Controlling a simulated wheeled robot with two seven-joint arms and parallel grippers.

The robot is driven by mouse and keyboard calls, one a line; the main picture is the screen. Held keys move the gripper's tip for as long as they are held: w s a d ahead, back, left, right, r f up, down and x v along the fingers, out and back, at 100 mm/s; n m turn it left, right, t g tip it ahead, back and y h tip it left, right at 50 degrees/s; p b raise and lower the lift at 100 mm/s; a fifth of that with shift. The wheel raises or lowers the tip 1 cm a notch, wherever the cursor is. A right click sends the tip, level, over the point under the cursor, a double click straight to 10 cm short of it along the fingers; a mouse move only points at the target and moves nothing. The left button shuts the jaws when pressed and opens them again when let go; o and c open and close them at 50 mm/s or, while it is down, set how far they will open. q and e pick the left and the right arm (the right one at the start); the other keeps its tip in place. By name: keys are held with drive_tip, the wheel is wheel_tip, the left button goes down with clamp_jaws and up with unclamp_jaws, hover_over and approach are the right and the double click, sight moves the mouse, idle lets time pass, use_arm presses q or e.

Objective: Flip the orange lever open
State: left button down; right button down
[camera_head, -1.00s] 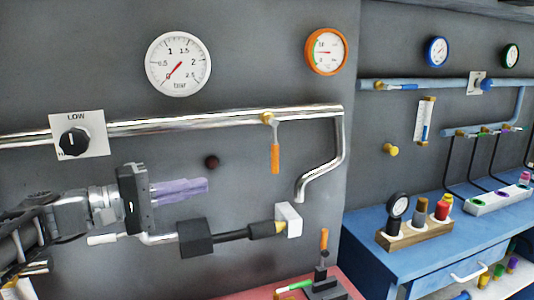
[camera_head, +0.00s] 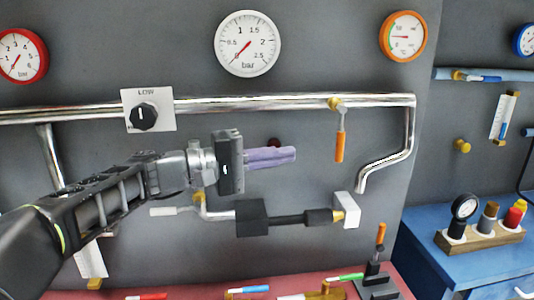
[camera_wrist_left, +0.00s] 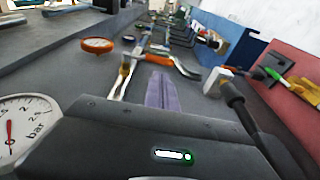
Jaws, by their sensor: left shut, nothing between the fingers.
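The orange lever (camera_head: 340,146) hangs straight down from a brass valve (camera_head: 335,103) on the upper chrome pipe (camera_head: 250,103). It also shows in the left wrist view (camera_wrist_left: 158,58), ahead of the fingertips and beside the brass valve (camera_wrist_left: 126,67). My left gripper (camera_head: 292,153) has its purple fingers shut with nothing between them. It points right, to the left of the lever and near its lower end in the picture, apart from it. The fingers also show in the left wrist view (camera_wrist_left: 161,82). My right gripper is not in view.
A black knob (camera_head: 143,117) on a LOW plate is left of the valve. A white gauge (camera_head: 248,44) and an orange-rimmed gauge (camera_head: 403,36) hang above. A lower pipe with a black block (camera_head: 251,217) runs below my gripper. Blue bench (camera_head: 440,260) at right.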

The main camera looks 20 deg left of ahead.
sight(341, 138)
use_arm(q)
drive_tip(key=p+x, duration=0.2)
drive_tip(key=x, duration=0.7)
drive_tip(key=shift+f, duration=0.1)
